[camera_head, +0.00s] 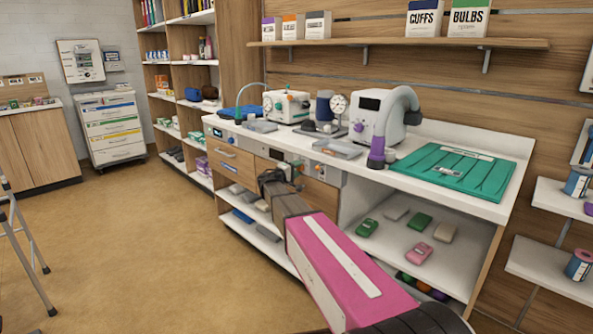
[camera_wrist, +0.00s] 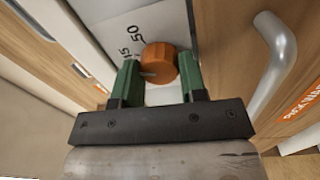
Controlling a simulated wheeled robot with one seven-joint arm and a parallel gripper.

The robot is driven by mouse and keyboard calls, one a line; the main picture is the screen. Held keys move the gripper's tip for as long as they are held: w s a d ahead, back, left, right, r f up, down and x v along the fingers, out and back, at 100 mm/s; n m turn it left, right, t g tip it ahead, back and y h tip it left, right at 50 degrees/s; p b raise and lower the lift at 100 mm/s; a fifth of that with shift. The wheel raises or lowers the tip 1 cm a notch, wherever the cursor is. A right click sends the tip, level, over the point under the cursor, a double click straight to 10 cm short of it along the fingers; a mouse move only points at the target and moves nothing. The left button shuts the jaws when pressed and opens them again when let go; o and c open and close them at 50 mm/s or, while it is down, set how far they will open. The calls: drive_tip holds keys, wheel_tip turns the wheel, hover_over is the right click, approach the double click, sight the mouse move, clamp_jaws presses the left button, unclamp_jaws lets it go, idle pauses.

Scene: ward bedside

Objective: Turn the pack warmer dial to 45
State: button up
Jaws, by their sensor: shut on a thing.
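The pack warmer dial (camera_wrist: 160,62) is an orange round knob with a small pale mark on its left side, in the wrist view. It sits on a pale panel (camera_wrist: 108,32) printed with the numbers 15 and 50. My gripper (camera_wrist: 157,72) has its two green fingers on either side of the dial, shut on it. In the head view my gripper (camera_head: 275,184) is at the front of the bench, and I cannot make out the dial there. The dial's exact setting is too unclear to read.
A silver bar handle (camera_wrist: 276,62) stands out right of the dial, near an orange label (camera_wrist: 302,103) reading in part "PACK WAR". The white bench top (camera_head: 415,153) carries devices and a green mat (camera_head: 462,172).

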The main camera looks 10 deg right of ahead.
drive_tip(key=shift+m, duration=0.4)
drive_tip(key=o, duration=0.9)
drive_tip(key=v, duration=1.1)
